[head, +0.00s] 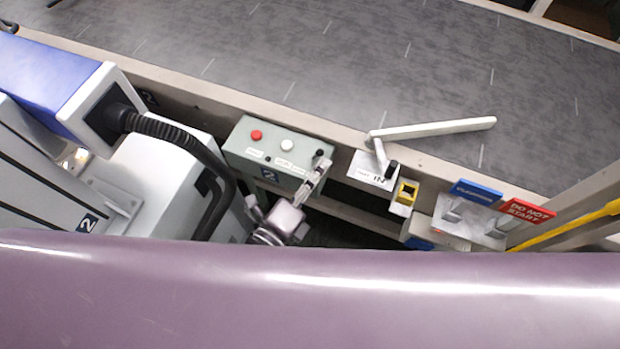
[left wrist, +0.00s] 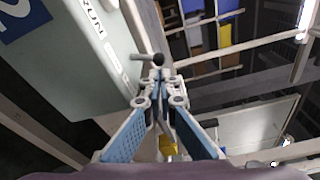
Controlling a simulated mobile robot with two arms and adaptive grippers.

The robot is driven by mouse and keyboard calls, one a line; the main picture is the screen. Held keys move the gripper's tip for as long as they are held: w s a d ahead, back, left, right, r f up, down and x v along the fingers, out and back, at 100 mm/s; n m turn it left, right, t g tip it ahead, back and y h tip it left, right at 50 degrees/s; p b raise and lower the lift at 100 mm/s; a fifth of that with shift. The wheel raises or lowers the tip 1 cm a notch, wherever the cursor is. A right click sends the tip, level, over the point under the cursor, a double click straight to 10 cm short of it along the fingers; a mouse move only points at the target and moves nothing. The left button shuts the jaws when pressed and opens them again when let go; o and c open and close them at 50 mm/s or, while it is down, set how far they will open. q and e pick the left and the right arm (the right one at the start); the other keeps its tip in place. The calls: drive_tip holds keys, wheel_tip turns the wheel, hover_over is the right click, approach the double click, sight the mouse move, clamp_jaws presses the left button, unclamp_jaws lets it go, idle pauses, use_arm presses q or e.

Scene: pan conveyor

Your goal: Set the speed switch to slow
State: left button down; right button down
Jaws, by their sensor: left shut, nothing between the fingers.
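The grey-green control box (head: 240,160) sits on the conveyor's near side, with a red button (head: 257,134), a white button (head: 287,145) and a small black-tipped switch (head: 319,153) at its right end. In the left wrist view the switch shows as a short metal lever with a black ball tip (left wrist: 158,59), just beyond the fingertips. My left gripper (head: 322,165) is shut and empty, its tips close to the switch; I cannot tell whether they touch. The switch label is too small to read, so its setting is unclear. My right gripper is not in view.
The grey belt (head: 400,60) runs behind the box. A white diverter bar (head: 440,128) with a black-tipped handle (head: 391,167) stands to the right. Farther right are a yellow block (head: 407,190), a blue tag (head: 476,191) and a red "DO NOT START" tag (head: 527,211).

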use_arm(q)
drive_tip(key=shift+w+d, duration=0.4)
drive_tip(key=shift+w, duration=0.2)
